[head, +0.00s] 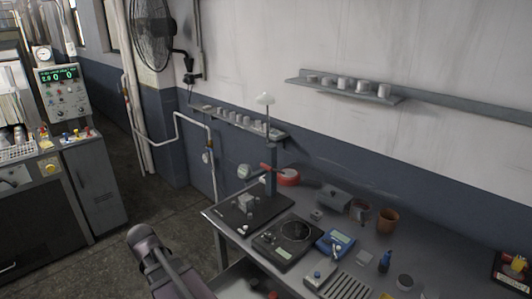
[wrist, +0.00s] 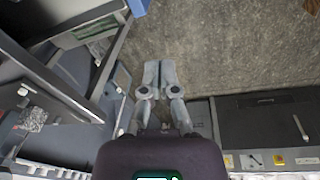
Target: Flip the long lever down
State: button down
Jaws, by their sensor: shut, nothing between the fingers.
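The long lever is not clearly visible in the wrist view. In the head view my arm shows at the bottom, left of the workbench and apart from the lever; its fingertips cannot be made out there.
The workbench (head: 447,247) carries a blue scale (head: 336,243), a brown pot (head: 388,220) and a red round item (head: 288,177). A wall shelf (head: 345,88) holds several cups. A control cabinet (head: 95,185) stands far left. Floor between cabinet and bench is clear.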

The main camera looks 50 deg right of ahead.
jog(key=w+d+r+m+h+p, duration=0.2)
jog(key=d+r+m+p, duration=0.2)
jog(key=d+r+p, duration=0.65)
jog(key=w+d+r+m+h+p, duration=0.15)
jog(key=d+r+m+p, duration=0.45)
jog(key=d, duration=0.7)
jog(key=s+d+r+m+h+p, duration=0.1)
jog(key=d+r+p, duration=0.4)
jog(key=d, duration=0.6)
jog(key=s+d+r+m+g+h+p, duration=0.1)
jog(key=s+d+r+m+p, duration=0.2)
jog(key=d+r+p, duration=0.3)
jog(key=d+r+m, duration=0.1)
jog(key=d+r, duration=0.3)
jog(key=d, duration=0.1)
jog(key=shift+s+r, duration=0.25)
jog(key=shift+r, duration=0.05)
jog(key=shift+f, duration=0.2)
jog(key=b, duration=0.8)
send_over(267, 166)
jog(key=f, duration=0.8)
jog(key=shift+w+d+f, duration=0.2)
jog(key=shift+d, duration=0.15)
jog(key=shift+a+f+b, duration=0.25)
jog(key=shift+f+b, duration=0.65)
jog(key=shift+b, duration=0.05)
jog(key=shift+a+f+b, duration=0.2)
jog(key=shift+f+b, duration=0.65)
jog(key=shift+b, duration=0.05)
